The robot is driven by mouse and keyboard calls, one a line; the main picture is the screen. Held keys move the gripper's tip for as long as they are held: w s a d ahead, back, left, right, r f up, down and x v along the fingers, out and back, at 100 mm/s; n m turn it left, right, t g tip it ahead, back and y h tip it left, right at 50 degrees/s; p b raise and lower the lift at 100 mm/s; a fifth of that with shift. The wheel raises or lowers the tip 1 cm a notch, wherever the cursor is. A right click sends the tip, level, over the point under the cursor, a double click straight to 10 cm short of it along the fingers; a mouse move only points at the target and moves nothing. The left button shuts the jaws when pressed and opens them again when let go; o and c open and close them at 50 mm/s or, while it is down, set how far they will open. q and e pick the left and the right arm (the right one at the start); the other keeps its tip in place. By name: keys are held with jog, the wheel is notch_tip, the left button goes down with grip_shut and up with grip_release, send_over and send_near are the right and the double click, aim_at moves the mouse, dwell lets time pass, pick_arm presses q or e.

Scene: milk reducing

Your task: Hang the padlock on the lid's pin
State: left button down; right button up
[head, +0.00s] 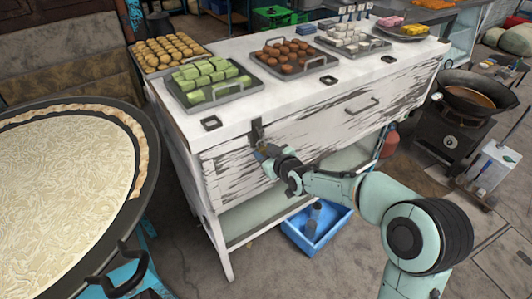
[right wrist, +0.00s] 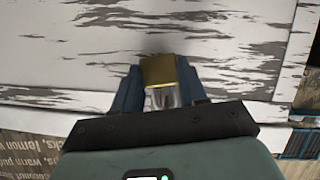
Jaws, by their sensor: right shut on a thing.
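The padlock has a brass body (right wrist: 158,71) and a silver part behind it, seen between the blue fingers in the right wrist view. My right gripper (head: 264,153) is shut on it, in front of the white, worn wooden chest (head: 325,126). A dark metal latch plate (head: 257,130) sits at the lid's front edge, just above the gripper in the head view. The pin itself is too small to make out, and I cannot tell whether the padlock touches the latch. The padlock is mostly hidden by the gripper in the head view. My left gripper is not in view.
Trays of green rolls (head: 212,77), brown balls (head: 290,54) and white pieces (head: 350,36) stand on the lid. A large round pan (head: 142,120) is at the left. A blue crate (head: 327,228) sits below the chest. A wok stove (head: 450,128) stands at the right.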

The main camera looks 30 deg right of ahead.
jog(key=o, duration=1.2)
jog(key=shift+s+r, duration=0.25)
jog(key=shift+s, duration=0.3)
jog(key=v, duration=1.1)
jog(key=s+a+f+m+g+y+p, duration=0.1)
jog(key=s+a+f+m+g, duration=0.2)
jog(key=f, duration=1)
jog(key=s+a+f+g+y+p, duration=0.1)
jog(key=a+f+g, duration=0.25)
jog(key=f, duration=0.85)
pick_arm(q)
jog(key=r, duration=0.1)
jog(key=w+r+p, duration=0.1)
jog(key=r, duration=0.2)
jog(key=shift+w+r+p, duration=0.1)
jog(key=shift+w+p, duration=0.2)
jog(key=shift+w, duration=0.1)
pick_arm(e)
jog(key=s+a+f+m+g, duration=0.1)
jog(key=s+a+f+g, duration=0.3)
jog(key=s+f, duration=0.5)
jog(key=s+a+f+m+g+y, duration=0.1)
jog(key=s+a+f+g, duration=0.3)
jog(key=s, duration=1.1)
jog(key=a+f+m, duration=0.1)
jog(key=a+f, duration=0.2)
jog(key=f, duration=0.2)
jog(key=shift+a+m+y, duration=0.25)
jog(key=shift+m+y, duration=0.05)
